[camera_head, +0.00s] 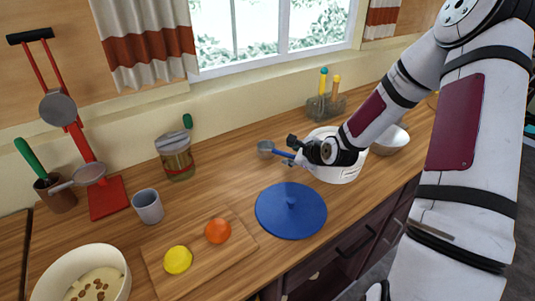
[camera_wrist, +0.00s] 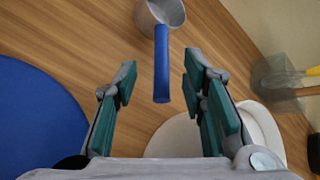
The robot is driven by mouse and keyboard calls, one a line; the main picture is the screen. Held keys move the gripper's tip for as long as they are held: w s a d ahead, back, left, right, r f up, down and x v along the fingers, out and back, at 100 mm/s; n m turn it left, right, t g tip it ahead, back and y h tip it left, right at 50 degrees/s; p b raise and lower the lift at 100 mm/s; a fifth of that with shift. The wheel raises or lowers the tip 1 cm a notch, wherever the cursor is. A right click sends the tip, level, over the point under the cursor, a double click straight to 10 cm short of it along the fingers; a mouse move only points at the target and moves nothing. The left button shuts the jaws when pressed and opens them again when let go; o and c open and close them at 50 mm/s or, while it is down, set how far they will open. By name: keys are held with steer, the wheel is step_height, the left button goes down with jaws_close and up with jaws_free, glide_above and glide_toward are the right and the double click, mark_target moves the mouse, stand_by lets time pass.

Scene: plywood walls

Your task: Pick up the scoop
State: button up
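The scoop (camera_head: 265,148) has a small grey metal cup and a blue handle. In the head view it is near the middle of the counter, its handle (camera_head: 284,154) pointing right toward my gripper (camera_head: 294,149). In the wrist view the scoop's cup (camera_wrist: 163,14) is at the top, partly cut off by the frame edge. Its blue handle reaches down between the green-padded fingers of my gripper (camera_wrist: 160,66). The gripper is open, with a visible gap on each side of the handle. I cannot tell the height of the fingers relative to the handle.
A white pot (camera_head: 340,174) stands under my wrist, with a blue lid (camera_head: 291,211) in front. A metal bowl (camera_head: 389,139) is right of it. A glass jar (camera_head: 177,160) and a grey cup (camera_head: 148,206) stand left. A cutting board (camera_head: 205,257) holds two fruits.

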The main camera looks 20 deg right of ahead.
mark_target(287, 154)
steer(key=shift+x, duration=2.8)
steer(key=shift+d, duration=0.1)
jaws_close()
